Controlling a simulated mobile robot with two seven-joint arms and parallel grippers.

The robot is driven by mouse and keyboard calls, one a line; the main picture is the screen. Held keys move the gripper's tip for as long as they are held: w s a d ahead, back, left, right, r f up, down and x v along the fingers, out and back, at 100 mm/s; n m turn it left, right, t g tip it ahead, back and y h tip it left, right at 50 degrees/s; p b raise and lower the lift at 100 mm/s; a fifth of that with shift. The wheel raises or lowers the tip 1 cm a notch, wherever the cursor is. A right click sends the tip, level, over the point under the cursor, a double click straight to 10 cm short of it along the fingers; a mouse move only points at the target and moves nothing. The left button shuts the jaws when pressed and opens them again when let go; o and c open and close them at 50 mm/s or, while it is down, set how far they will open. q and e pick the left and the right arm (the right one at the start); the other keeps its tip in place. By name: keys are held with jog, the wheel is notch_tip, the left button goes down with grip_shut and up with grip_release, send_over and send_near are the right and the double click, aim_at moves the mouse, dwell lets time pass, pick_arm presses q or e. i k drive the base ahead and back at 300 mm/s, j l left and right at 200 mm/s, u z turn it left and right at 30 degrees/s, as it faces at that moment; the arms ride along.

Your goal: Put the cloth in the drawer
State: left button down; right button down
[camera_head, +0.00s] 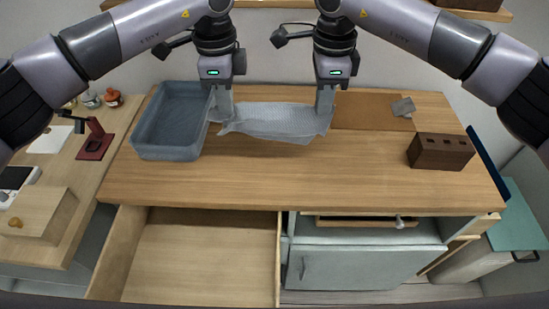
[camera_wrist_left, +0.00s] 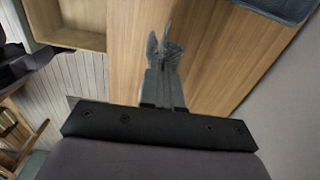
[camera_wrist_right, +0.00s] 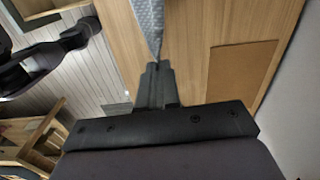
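A light grey cloth (camera_head: 270,121) is stretched between my two grippers above the back of the wooden table. My left gripper (camera_head: 222,114) is shut on its left end; a bunched bit of cloth also shows at the fingertips in the left wrist view (camera_wrist_left: 165,50). My right gripper (camera_head: 325,108) is shut on its right end; the cloth runs up from the fingertips in the right wrist view (camera_wrist_right: 149,22). The drawer (camera_head: 205,255) under the table's left front is pulled open and empty.
A blue-grey tray (camera_head: 142,152) stands left of the cloth on the table (camera_head: 300,178). A brown block with holes (camera_head: 440,152) and a brown mat (camera_head: 368,112) with a small grey piece are at the right. The table's front middle is clear. A grey cabinet (camera_head: 360,268) is right of the drawer.

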aim_at(150, 255)
jog(key=k+j, duration=0.35)
jog(key=j, duration=0.15)
jog(key=k+j, duration=0.3)
jog(key=j, duration=0.2)
jog(key=z, duration=0.05)
